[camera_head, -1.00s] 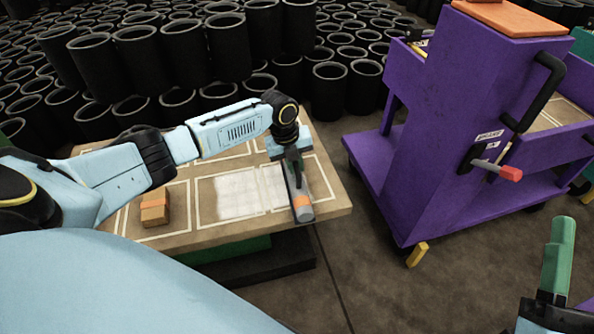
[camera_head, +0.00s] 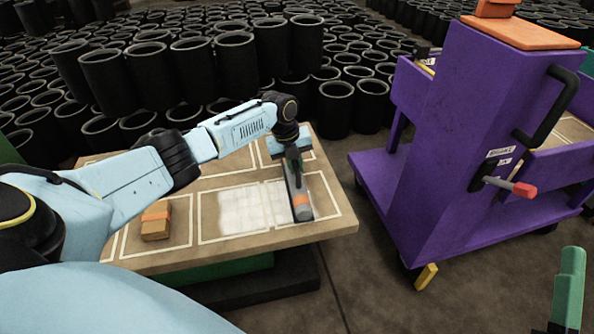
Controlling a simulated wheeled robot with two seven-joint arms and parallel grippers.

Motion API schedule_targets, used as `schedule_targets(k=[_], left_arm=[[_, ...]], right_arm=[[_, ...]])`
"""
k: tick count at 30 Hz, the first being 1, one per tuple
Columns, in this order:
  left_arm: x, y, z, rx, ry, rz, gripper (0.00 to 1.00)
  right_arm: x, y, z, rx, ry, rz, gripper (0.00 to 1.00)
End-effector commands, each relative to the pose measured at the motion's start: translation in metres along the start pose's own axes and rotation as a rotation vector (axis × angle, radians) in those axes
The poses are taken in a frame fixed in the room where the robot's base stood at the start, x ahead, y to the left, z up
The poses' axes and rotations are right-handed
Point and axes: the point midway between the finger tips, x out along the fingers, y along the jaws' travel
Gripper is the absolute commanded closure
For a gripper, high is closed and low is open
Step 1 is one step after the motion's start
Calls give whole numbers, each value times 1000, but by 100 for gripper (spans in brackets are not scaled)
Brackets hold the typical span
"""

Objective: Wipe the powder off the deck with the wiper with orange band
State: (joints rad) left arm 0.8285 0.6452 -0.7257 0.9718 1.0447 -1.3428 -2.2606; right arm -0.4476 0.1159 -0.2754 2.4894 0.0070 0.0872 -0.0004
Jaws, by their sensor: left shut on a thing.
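The wiper with orange band (camera_head: 302,200) is a long grey bar with an orange band near its front end. It lies across the right part of the wooden deck (camera_head: 165,262), at the right side of the powder. My left gripper (camera_head: 294,164) is shut on the wiper from above; its fingers partly hide the bar. The white powder (camera_head: 242,208) is a pale patch inside a white-outlined rectangle left of the wiper.
A brown block with an orange band (camera_head: 156,222) sits on the deck's left. A purple cart (camera_head: 450,150) with a black handle and red-tipped lever stands to the right. Stacked black sleeves (camera_head: 110,80) fill the back. Bare floor lies between deck and cart.

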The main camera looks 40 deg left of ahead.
Motion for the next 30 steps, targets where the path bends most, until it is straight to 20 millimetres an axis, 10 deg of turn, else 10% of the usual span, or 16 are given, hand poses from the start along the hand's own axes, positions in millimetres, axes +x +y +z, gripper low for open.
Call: schedule_targets(k=[30], left_arm=[[-7, 22, 35, 0, 2, 6, 100]], right_arm=[[10, 0, -16, 0, 0, 0, 42]])
